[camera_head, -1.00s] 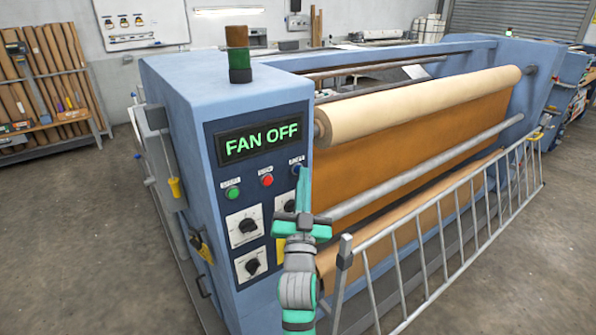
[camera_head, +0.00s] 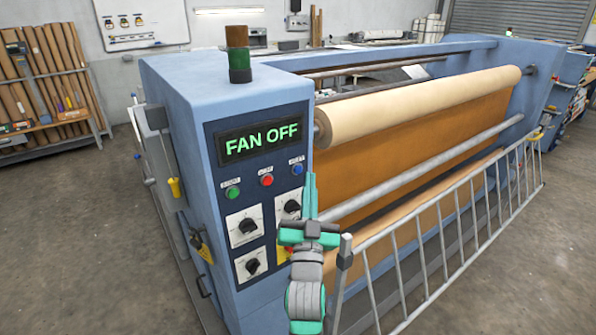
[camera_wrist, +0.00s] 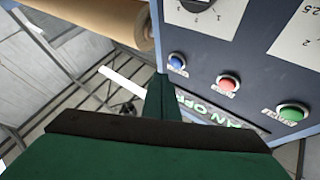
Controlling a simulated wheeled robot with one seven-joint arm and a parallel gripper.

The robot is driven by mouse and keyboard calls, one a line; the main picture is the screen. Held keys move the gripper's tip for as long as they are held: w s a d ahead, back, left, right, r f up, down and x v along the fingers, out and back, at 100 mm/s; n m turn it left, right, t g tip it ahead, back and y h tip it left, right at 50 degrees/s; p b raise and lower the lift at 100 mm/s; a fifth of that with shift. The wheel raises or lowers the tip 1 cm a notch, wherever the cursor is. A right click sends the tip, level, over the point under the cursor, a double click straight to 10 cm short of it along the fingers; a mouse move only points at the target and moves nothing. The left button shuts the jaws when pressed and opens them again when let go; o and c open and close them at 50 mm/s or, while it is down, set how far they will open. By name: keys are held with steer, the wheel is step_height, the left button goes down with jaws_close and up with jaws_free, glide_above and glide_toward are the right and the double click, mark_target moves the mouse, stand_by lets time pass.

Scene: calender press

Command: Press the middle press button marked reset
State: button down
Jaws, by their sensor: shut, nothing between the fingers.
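Three press buttons sit in a row on the blue press's front panel: green (camera_head: 232,192) at left, red (camera_head: 267,180) in the middle, blue (camera_head: 297,169) at right. The small labels above them are too blurred to read surely. My gripper (camera_head: 309,180) is shut and empty, its fingers pointing up, just right of and slightly below the blue button in the head view. In the wrist view the shut fingers (camera_wrist: 162,92) lie left of the blue button (camera_wrist: 176,61), apart from it in the picture; the red button (camera_wrist: 228,84) and green button (camera_wrist: 292,113) are further right.
The display (camera_head: 261,143) above the buttons reads FAN OFF. Rotary knobs (camera_head: 245,226) sit below the buttons, one partly behind my gripper. A metal guard rail (camera_head: 440,240) and the roller (camera_head: 420,105) stand to the right. Floor at left is open.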

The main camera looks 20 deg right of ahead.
steer(key=s, duration=0.2)
steer(key=s+d, duration=0.1)
steer(key=shift+s+d, duration=0.15)
steer(key=shift+s, duration=0.2)
stand_by(0.4)
steer(key=s+a+f+n+g+y, duration=0.1)
steer(key=s+a+f, duration=0.35)
steer(key=f, duration=0.35)
steer(key=s+a+f+n+g+y, duration=0.1)
steer(key=s+a+f+y, duration=0.1)
steer(key=s+a+f, duration=0.5)
steer(key=s+a+f+g+y, duration=0.1)
steer(key=s+f, duration=0.3)
steer(key=f, duration=0.6)
steer(key=s+a+f+n+g+y, duration=0.1)
steer(key=s+a+f, duration=0.1)
steer(key=s, duration=0.7)
steer(key=s+a+f+n+g+y, duration=0.1)
steer(key=s+a+f, duration=0.1)
steer(key=s, duration=0.7)
steer(key=s+a+f+n+g+y, duration=0.1)
steer(key=s+a+f+n+g, duration=0.1)
steer(key=s, duration=0.7)
step_height(320, 180, down, 3)
steer(key=shift+s+a+r, duration=0.15)
steer(key=shift+a, duration=0.45)
steer(key=shift+a, duration=0.1)
